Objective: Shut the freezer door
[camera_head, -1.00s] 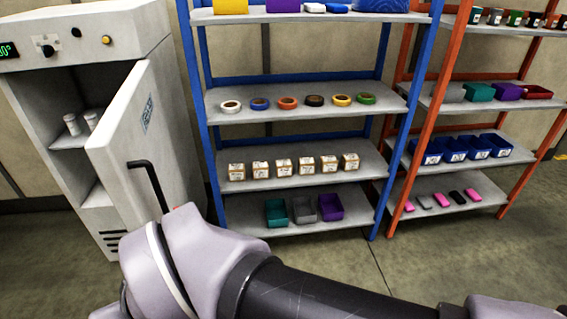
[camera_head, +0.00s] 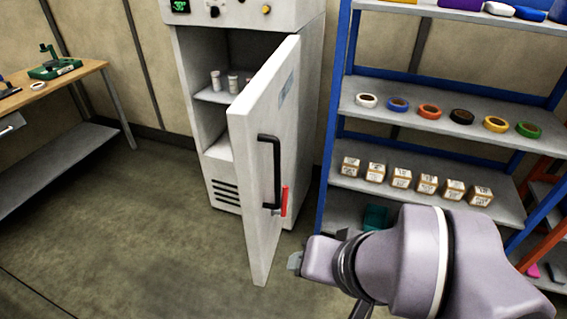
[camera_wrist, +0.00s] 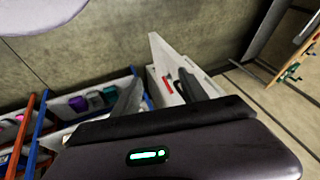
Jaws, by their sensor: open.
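The white freezer (camera_head: 215,150) stands in the middle of the head view with its door (camera_head: 258,150) swung well open toward me. The door has a black bar handle (camera_head: 275,165) with a red piece (camera_head: 285,200) at its lower end. My gripper is at the lower right of the door in the head view, its fingers mostly hidden by my wrist. In the wrist view my gripper (camera_wrist: 160,92) is open and empty. The door (camera_wrist: 160,60) and the red piece (camera_wrist: 168,84) show beyond the fingers. I see no clear contact with the door.
Small white jars (camera_head: 233,83) stand on the shelf inside the freezer. A blue-framed rack (camera_head: 335,140) with tape rolls and boxes stands close on the right. A wooden-topped workbench (camera_head: 75,82) is at the left. The floor (camera_head: 150,220) left of the door is clear.

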